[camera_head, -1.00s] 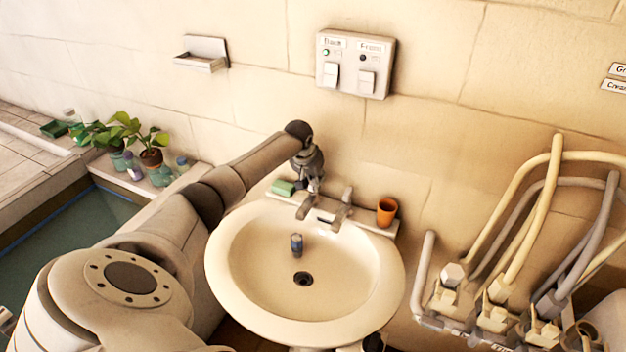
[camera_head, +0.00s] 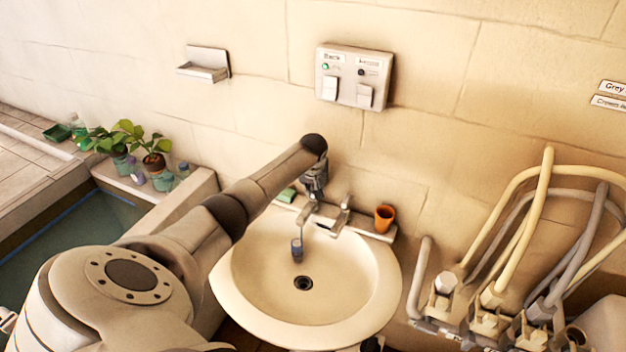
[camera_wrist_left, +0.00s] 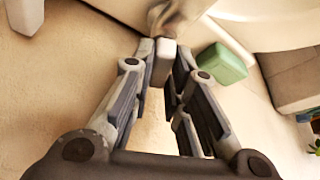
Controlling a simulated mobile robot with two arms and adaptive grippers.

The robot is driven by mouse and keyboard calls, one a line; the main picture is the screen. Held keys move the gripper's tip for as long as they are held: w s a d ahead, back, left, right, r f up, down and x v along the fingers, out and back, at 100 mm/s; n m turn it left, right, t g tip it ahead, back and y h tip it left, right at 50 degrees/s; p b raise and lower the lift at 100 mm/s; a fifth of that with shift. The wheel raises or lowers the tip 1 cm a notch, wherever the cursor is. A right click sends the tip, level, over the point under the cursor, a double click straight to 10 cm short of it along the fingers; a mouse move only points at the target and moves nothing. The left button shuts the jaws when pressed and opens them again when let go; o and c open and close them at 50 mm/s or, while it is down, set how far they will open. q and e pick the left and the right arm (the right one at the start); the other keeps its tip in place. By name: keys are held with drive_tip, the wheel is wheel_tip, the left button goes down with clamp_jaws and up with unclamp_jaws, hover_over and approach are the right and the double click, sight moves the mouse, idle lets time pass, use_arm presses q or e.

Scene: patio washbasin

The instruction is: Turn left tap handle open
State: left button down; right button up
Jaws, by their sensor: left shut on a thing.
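The white washbasin (camera_head: 240,283) stands against the wall with two metal taps at its back edge. The left tap (camera_head: 308,213) is partly hidden beneath my left gripper (camera_head: 314,194); the right tap (camera_head: 342,216) is clear of it. In the left wrist view, the fingers of my left gripper (camera_wrist_left: 164,58) are closed on a pale grey block-like tap handle (camera_wrist_left: 163,64), one finger on each side. The handle's exact angle is hard to tell in the head view. My right gripper is out of view.
A green soap (camera_head: 287,195) lies left of the taps, close by the gripper in the left wrist view (camera_wrist_left: 222,64). An orange cup (camera_head: 384,218) stands to their right. Pipes (camera_head: 545,225) fill the right.

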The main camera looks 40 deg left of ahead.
use_arm(q)
drive_tip(key=shift+w+d+n+g+y, duration=0.1)
drive_tip(key=shift+n+g+y, duration=0.2)
drive_tip(key=shift+n, duration=0.7)
drive_tip(key=shift+n+g, duration=0.3)
drive_tip(key=shift+n, duration=0.6)
drive_tip(key=n+b, duration=0.1)
drive_tip(key=n+g, duration=0.1)
drive_tip(key=shift+w+f+n+y+b, duration=0.2)
drive_tip(key=shift+n+y+b, duration=0.1)
drive_tip(key=shift+y+b, duration=0.1)
drive_tip(key=n+g+b, duration=0.1)
drive_tip(key=n+b, duration=0.3)
drive_tip(key=b, duration=0.1)
drive_tip(key=shift+r+n+g+b, duration=0.2)
drive_tip(key=shift+n+g+b, duration=0.3)
drive_tip(key=shift+n+b, duration=0.55)
drive_tip(key=shift+m, duration=0.25)
drive_tip(key=c, duration=1.4)
unclamp_jaws()
